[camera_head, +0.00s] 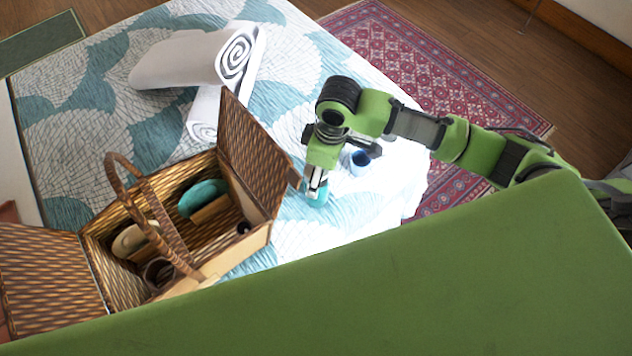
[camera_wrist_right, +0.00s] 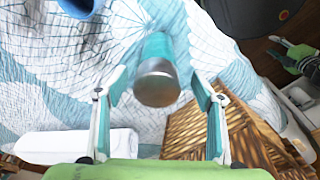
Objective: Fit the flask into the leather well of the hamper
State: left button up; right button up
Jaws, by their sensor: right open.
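The flask (camera_wrist_right: 157,50) is teal with a metallic end and stands on the bed; it also shows in the head view (camera_head: 318,194), just right of the hamper. My right gripper (camera_wrist_right: 158,96) is open, its fingers on either side of the flask with gaps showing; in the head view my right gripper (camera_head: 316,187) is over the flask. The wicker hamper (camera_head: 255,243) stands open on the bed, its handle raised. A brown round holder (camera_head: 158,273), seemingly the leather well, sits in its near part, partly hidden by the handle. My left gripper is not seen.
A blue cup (camera_head: 358,162) stands close behind the flask, beside my right arm. The hamper's raised lid (camera_head: 252,150) stands between its inside and the flask. A teal item (camera_head: 203,197) and a cream item (camera_head: 128,239) lie inside. Rolled white towels (camera_head: 185,62) lie behind.

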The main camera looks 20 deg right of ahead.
notch_tip(320, 180, down, 2)
jog(key=shift+w+a+f, duration=0.1)
jog(key=shift+f, duration=0.05)
jog(key=f, duration=0.3)
jog(key=shift+w+a+p, duration=0.15)
jog(key=shift+w+p, duration=0.15)
jog(key=shift+p, duration=0.1)
jog(key=shift+f, duration=0.15)
jog(key=c, duration=1.5)
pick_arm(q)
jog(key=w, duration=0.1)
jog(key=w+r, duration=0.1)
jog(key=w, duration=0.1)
pick_arm(e)
jog(key=shift+c, duration=0.2)
